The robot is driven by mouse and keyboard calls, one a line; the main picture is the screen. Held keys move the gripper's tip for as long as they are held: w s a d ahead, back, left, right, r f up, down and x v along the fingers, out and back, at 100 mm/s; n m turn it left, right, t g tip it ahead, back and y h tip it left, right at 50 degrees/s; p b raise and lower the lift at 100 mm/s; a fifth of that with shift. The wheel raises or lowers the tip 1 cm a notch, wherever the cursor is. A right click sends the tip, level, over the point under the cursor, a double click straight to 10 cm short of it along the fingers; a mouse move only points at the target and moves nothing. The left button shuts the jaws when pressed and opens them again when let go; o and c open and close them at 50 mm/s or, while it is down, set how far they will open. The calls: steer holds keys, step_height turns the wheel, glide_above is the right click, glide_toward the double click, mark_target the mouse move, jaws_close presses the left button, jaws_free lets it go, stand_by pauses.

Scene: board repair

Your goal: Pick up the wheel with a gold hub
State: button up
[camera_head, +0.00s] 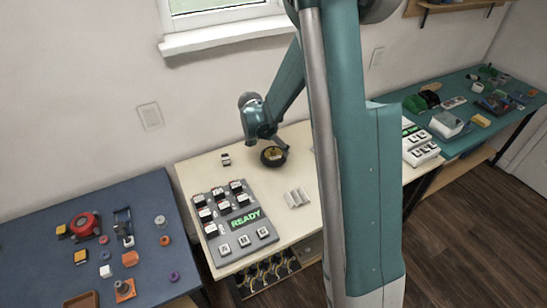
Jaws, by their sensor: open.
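A black wheel with a gold hub (273,157) lies on the cream middle table (188,174) near its back edge. My gripper (281,146) is open at the wheel's upper right edge, pointing down at it. The fingers overlap the wheel in this view, and whether they touch it is too small to tell.
A grey panel with several switches and a green READY display (245,218) stands at the table's front left. A small block (226,159) lies left of the wheel, and light metal pieces (297,198) lie in front. Blue (30,265) and teal (455,86) tables hold clutter.

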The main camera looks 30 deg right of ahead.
mark_target(272, 150)
steer(key=shift+w+d+f, duration=0.15)
steer(key=shift+d+f, duration=0.1)
steer(key=shift+f, duration=0.35)
steer(key=shift+f, duration=0.1)
steer(key=shift+b+x, duration=0.9)
steer(key=shift+x, duration=1.65)
steer(key=shift+a, duration=0.1)
steer(key=c, duration=1.2)
steer(key=shift+r+p, duration=1.2)
steer(key=shift+r, duration=3.8)
